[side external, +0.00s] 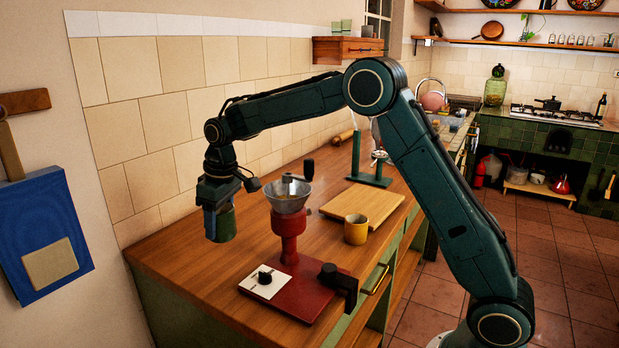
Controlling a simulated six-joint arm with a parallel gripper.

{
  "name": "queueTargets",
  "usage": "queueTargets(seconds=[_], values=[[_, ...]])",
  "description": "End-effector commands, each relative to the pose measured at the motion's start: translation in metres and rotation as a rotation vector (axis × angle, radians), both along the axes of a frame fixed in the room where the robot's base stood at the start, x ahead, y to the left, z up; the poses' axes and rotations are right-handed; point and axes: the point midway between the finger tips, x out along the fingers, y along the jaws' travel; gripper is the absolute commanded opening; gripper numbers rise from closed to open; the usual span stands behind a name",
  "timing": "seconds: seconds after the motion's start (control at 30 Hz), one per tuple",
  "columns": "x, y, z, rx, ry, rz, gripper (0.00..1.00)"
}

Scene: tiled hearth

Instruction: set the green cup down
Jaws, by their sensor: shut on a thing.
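The green cup (226,224) is at the left part of the wooden counter in the side external view. My gripper (219,201) points down over it and is shut on its upper part. The cup is upright and looks to be just above or on the counter; I cannot tell whether its base touches the wood. The fingers are dark and partly hidden against the cup.
A red grinder with a metal hopper (289,196) stands close to the right of the cup. A yellow cup (356,229) and a wooden board (362,206) are farther right. The counter (185,258) is clear in front of the green cup.

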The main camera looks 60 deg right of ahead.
Motion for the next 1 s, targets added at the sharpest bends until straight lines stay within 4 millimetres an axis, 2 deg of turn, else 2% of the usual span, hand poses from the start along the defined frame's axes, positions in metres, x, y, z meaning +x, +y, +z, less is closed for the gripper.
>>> queueTargets(seconds=[0.2,0.4,0.73,1.0], values=[[-0.028,0.013,-0.028,-0.001,0.002,-0.074,0.27],[-0.059,0.006,-0.042,0.000,0.000,-0.148,0.27],[-0.108,-0.011,-0.056,0.001,0.000,-0.253,0.27],[-0.123,-0.016,-0.058,0.001,-0.001,-0.284,0.27]])
